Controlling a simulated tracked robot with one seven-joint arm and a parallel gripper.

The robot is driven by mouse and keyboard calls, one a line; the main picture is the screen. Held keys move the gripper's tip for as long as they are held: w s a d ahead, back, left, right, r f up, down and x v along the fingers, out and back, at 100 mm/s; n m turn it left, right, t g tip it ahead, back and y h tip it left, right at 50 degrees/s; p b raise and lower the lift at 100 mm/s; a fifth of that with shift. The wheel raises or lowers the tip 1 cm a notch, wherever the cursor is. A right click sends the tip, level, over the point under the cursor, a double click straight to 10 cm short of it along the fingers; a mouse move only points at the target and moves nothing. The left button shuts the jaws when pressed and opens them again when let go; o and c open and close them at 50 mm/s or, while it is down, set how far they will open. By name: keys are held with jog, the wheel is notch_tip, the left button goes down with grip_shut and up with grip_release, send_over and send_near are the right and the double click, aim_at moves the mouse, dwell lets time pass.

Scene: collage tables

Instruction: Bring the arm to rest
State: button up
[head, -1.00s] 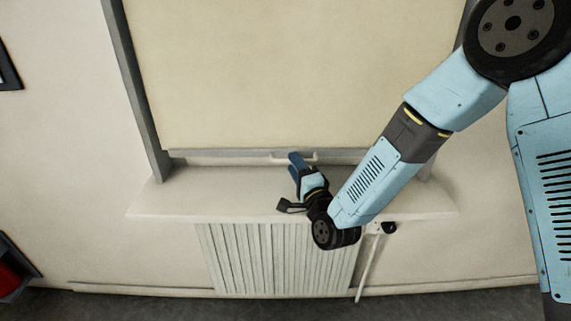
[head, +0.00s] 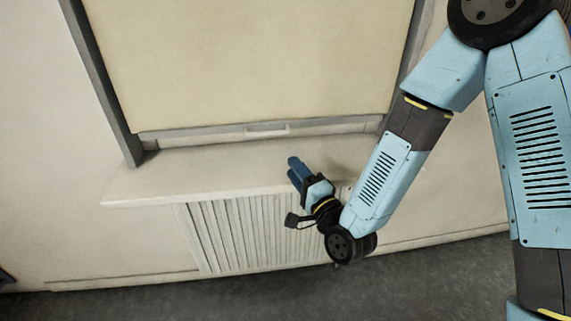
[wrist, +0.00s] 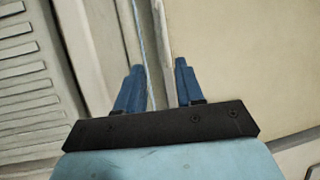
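My gripper (head: 294,163) is at the end of my blue arm, in front of the window sill in the head view. Its two blue fingers point up and a little left. In the wrist view my gripper (wrist: 159,65) shows both fingers apart, with nothing held between them. Only the background and a thin pale line show through the gap. The arm bends down from the upper right to the dark wrist joint, which shows against the radiator's right part and the floor.
A white sill (head: 150,183) runs beneath a closed beige blind (head: 250,65) in a grey frame. A ribbed radiator (head: 235,235) is below the sill. Grey floor (head: 200,300) shows along the bottom, with no objects on it there.

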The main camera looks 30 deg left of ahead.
jog(key=shift+s+d, duration=0.2)
jog(key=shift+d, duration=0.1)
jog(key=shift+s+a, duration=0.1)
